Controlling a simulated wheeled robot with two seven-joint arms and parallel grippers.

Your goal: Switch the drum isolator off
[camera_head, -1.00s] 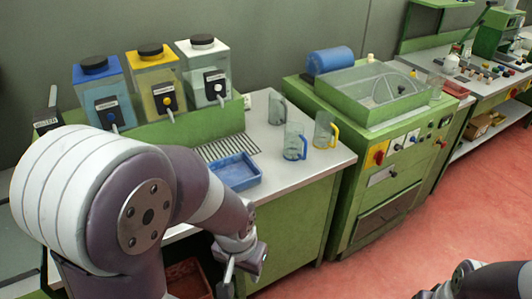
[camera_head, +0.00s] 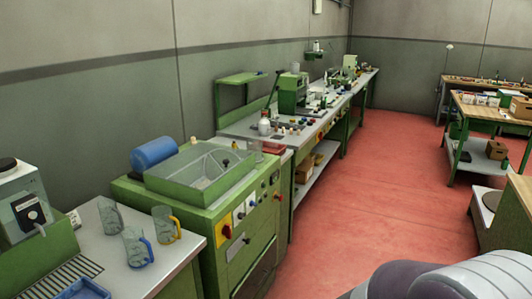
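The green drum machine (camera_head: 232,219) stands left of centre, with a clear-lidded tub (camera_head: 198,170) on top and a blue cylinder (camera_head: 154,153) behind it. On its front panel, a red rotary knob (camera_head: 227,232) sits on a yellow plate at the left end. It looks like the isolator; its setting is too small to read. Neither gripper is in view. Only a blurred grey part of my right arm shows at the bottom right, well apart from the panel.
Left of the machine, a bench (camera_head: 165,259) holds jugs with blue (camera_head: 138,247) and yellow (camera_head: 166,224) handles and a blue tray (camera_head: 84,290). Red floor (camera_head: 375,185) lies open in the middle; tables (camera_head: 487,112) stand at right.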

